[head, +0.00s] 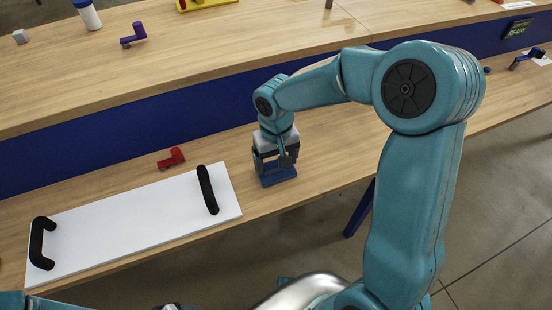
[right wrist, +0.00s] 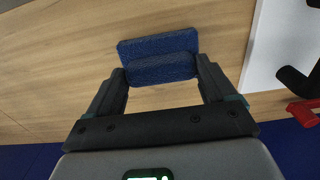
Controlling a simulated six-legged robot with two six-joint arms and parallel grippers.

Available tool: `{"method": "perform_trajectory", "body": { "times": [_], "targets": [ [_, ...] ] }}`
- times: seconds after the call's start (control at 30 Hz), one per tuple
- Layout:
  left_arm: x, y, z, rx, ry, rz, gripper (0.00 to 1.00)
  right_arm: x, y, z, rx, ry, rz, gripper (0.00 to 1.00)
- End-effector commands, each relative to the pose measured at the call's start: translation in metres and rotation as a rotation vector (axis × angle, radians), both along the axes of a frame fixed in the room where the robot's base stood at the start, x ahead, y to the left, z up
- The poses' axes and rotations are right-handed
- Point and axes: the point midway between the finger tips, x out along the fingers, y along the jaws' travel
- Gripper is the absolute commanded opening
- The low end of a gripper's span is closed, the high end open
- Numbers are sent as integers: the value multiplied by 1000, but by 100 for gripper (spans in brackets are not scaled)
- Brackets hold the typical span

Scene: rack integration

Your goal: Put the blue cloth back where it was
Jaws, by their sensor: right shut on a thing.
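The blue cloth (head: 278,176) is a small folded pad at the lower bench, right of the white panel. My right gripper (head: 274,165) points down at it and is shut on it. In the right wrist view the cloth (right wrist: 158,58) sits between the two fingertips of my right gripper (right wrist: 162,72), with part of it reaching past them. I cannot tell whether the cloth touches the wood. My left gripper does not show; only a bit of teal arm is at the lower left corner of the head view.
A white panel (head: 130,222) with two black handles lies left of the cloth. A red clamp-like part (head: 171,158) lies behind it. The raised back shelf (head: 230,45) holds a purple part (head: 134,35) and a white bottle (head: 88,15). Bare wood (head: 335,150) lies right of the cloth.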

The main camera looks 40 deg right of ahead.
Motion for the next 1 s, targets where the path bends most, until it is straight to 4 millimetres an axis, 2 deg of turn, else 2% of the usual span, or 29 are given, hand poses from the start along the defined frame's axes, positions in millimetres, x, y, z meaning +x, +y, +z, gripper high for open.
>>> {"method": "perform_trajectory", "body": {
  "times": [0.13, 0.17, 0.2, 0.43, 0.57, 0.9, 1.0],
  "targets": [
    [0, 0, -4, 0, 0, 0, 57, 0, 0, -4, 0, 0, 0, 51],
    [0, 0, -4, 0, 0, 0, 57, 0, 0, -4, 0, 0, 0, 87],
    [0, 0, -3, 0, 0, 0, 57, 0, 0, -3, 0, 0, 0, 100],
    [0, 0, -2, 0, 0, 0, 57, 0, 0, -2, 0, 0, 0, 100],
    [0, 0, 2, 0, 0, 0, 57, 1, 0, 10, 0, -2, 0, 100],
    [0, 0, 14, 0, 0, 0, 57, 1, 0, 87, -1, -4, -1, 100],
    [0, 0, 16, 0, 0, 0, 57, 1, 1, 104, 0, -3, 0, 100]
  ]
}}
